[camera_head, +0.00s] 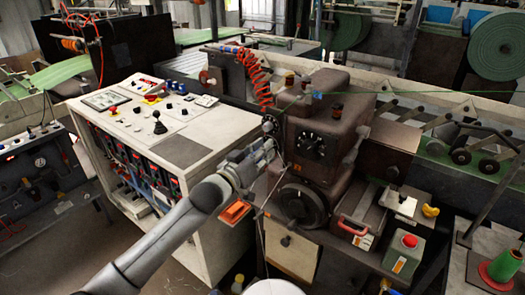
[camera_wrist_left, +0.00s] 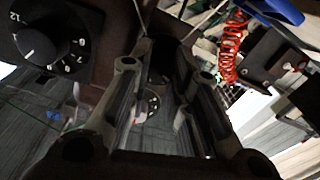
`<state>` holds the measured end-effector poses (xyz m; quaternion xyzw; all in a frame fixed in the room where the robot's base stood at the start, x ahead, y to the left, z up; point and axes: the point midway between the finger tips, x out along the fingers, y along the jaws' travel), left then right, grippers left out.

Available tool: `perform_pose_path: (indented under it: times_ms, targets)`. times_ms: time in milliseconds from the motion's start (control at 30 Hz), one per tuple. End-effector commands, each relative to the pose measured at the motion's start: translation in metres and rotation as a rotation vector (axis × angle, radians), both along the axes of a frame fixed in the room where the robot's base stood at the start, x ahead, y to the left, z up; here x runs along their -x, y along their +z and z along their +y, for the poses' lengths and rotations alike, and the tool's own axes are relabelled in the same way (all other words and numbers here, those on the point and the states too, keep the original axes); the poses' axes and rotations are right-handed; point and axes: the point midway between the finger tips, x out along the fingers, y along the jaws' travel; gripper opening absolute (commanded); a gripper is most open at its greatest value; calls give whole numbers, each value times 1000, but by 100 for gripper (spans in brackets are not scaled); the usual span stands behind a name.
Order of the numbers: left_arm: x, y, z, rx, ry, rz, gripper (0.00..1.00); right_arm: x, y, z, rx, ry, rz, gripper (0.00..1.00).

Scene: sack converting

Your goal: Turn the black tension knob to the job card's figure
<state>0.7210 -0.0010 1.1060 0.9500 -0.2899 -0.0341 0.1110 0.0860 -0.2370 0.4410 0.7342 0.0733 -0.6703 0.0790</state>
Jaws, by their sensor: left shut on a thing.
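My left gripper (camera_head: 268,140) is at the left side of the brown machine head (camera_head: 335,100). In the left wrist view its fingers (camera_wrist_left: 163,85) are shut on a dark round part, which looks like the black knob (camera_wrist_left: 160,72); the fingers hide most of it. A small arc of white marks shows between the fingers, too small to read. A larger black dial (camera_wrist_left: 55,42) with white numbers and a white pointer line is beside the fingers at upper left. A dial face (camera_head: 311,146) also shows on the machine's front in the head view. I cannot make out a job card's figure.
A red coiled hose (camera_head: 255,75) hangs just behind the gripper. A white control cabinet (camera_head: 185,135) stands left of it. A dark handwheel (camera_head: 302,203), a toolbox (camera_head: 357,220) and a green can (camera_head: 403,253) are below and right of the machine head.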

Motion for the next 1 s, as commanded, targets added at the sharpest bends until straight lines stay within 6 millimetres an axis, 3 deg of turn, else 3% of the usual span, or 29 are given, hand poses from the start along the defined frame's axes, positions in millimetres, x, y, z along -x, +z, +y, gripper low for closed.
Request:
perform_pose_path:
  times_ms: [567,1000]
  targets:
    - [0,0,0,-76,0,-56,0,0,0,0,0,0,0,40]
    - [0,0,0,-378,1,-276,0,0,1,1,-2,0,0,40]
